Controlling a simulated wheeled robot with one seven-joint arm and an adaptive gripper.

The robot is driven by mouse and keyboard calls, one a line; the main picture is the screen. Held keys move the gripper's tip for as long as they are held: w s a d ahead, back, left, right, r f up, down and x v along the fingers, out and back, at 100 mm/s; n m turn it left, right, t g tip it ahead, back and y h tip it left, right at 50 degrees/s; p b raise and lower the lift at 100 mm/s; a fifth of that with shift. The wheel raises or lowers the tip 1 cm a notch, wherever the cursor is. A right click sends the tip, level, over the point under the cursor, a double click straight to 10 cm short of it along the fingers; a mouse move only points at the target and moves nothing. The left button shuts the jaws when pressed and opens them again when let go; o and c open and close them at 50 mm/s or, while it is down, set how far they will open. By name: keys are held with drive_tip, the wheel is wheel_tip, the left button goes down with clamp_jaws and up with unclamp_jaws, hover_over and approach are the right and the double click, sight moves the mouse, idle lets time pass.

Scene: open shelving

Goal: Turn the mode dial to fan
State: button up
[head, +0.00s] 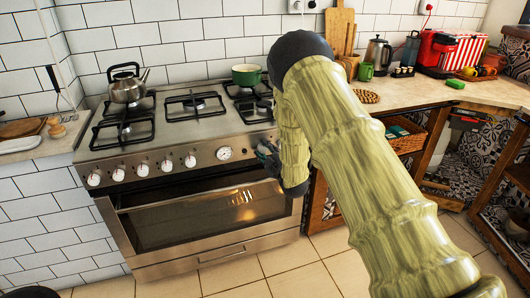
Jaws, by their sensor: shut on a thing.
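The stainless steel oven (200,215) stands at the left centre in the head view. Its front panel (205,171) carries a row of white knobs (142,170) and a round white gauge-like dial (224,153). My dark gripper (267,157) is at the right end of this panel, right of the round dial. It is shut on a control there, which I take to be the mode dial. The fingers and my arm hide that control, so its marking and angle cannot be read.
A kettle (127,83) and a green pot (246,75) stand on the hob (185,115). The oven door handle (165,203) runs below the panel. A wooden counter (405,94) with kitchen items lies to the right. The tiled floor (290,270) in front is clear.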

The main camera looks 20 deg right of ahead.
drive_tip(key=shift+m, duration=0.3)
drive_tip(key=m, duration=0.3)
drive_tip(key=m+b, duration=0.1)
drive_tip(key=m, duration=0.1)
drive_tip(key=shift+f+m+t+h, duration=0.15)
drive_tip(key=shift+m+t+h, duration=0.15)
drive_tip(key=shift+m+t, duration=0.1)
drive_tip(key=m+b, duration=0.1)
drive_tip(key=m, duration=0.3)
drive_tip(key=m+b, duration=0.1)
drive_tip(key=m, duration=0.2)
drive_tip(key=shift+f+m+t+h, duration=0.1)
drive_tip(key=shift+m+t+h, duration=0.2)
drive_tip(key=shift+m+h, duration=0.1)
drive_tip(key=m+h+b, duration=0.1)
drive_tip(key=m, duration=0.5)
drive_tip(key=shift+a+b, duration=0.1)
drive_tip(key=shift+b, duration=0.25)
drive_tip(key=m+b, duration=0.1)
drive_tip(key=m, duration=0.4)
drive_tip(key=shift+a+h+b, duration=0.1)
drive_tip(key=shift+h+b, duration=0.3)
drive_tip(key=shift+m, duration=0.4)
drive_tip(key=o, duration=1)
drive_tip(key=shift+o, duration=0.2)
drive_tip(key=shift+a, duration=0.1)
